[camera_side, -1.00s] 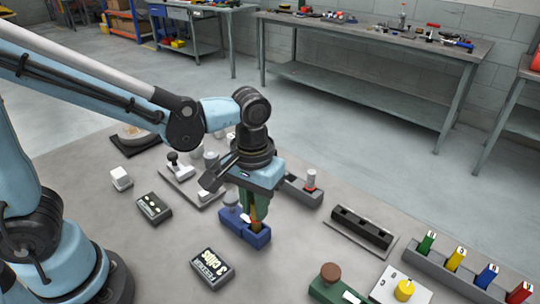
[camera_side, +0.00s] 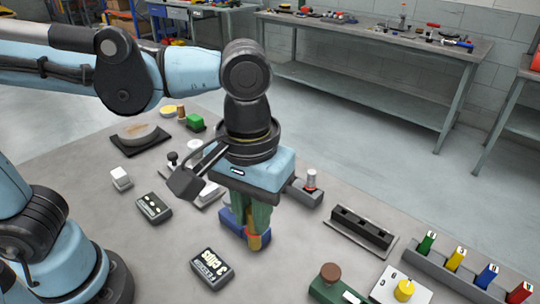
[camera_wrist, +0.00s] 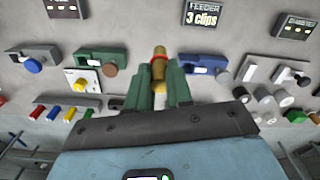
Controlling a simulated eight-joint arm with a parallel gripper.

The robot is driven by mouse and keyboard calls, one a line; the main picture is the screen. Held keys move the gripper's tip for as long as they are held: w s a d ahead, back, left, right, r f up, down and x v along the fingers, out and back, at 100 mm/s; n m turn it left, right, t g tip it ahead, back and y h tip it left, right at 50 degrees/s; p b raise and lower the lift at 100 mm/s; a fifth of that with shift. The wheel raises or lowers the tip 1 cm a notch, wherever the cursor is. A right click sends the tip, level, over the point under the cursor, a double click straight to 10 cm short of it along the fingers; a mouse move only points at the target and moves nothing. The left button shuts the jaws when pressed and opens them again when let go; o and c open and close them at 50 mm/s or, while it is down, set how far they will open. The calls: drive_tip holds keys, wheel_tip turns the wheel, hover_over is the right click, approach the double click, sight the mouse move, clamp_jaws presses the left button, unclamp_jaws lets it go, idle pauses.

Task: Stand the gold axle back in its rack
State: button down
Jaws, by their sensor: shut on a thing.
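The gold axle (camera_side: 255,242), with a red band, hangs roughly upright below my gripper (camera_side: 250,215). In the wrist view the axle (camera_wrist: 159,60) sits between the green fingers of my gripper (camera_wrist: 158,88), which are shut on it. A blue block (camera_side: 231,224) stands behind and beside the axle in the side view. In the wrist view the blue block (camera_wrist: 205,64) lies just right of the axle, apart from it in the picture. The fingers partly hide the block in the side view. I cannot tell the axle tip's height above the table.
A black feeder box (camera_side: 212,268) labelled "3 clips" lies in front. A black rail (camera_side: 362,228) and a grey rack (camera_side: 455,275) of coloured pieces stand to the right. A green block with a brown knob (camera_side: 330,272) is at the front right. Bare table lies between.

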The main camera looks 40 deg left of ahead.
drive_tip(key=w+a+n, duration=0.2)
drive_tip(key=w+a, duration=0.2)
drive_tip(key=w, duration=1)
drive_tip(key=w+a+f+n, duration=0.2)
drive_tip(key=w+a+f, duration=0.5)
drive_tip(key=w+a, duration=0.1)
drive_tip(key=shift+w, duration=0.75)
drive_tip(key=shift+f, duration=2.15)
idle(1.3)
drive_tip(key=shift+d, duration=0.1)
drive_tip(key=shift+c, duration=2.3)
unclamp_jaws()
drive_tip(key=shift+r, duration=0.1)
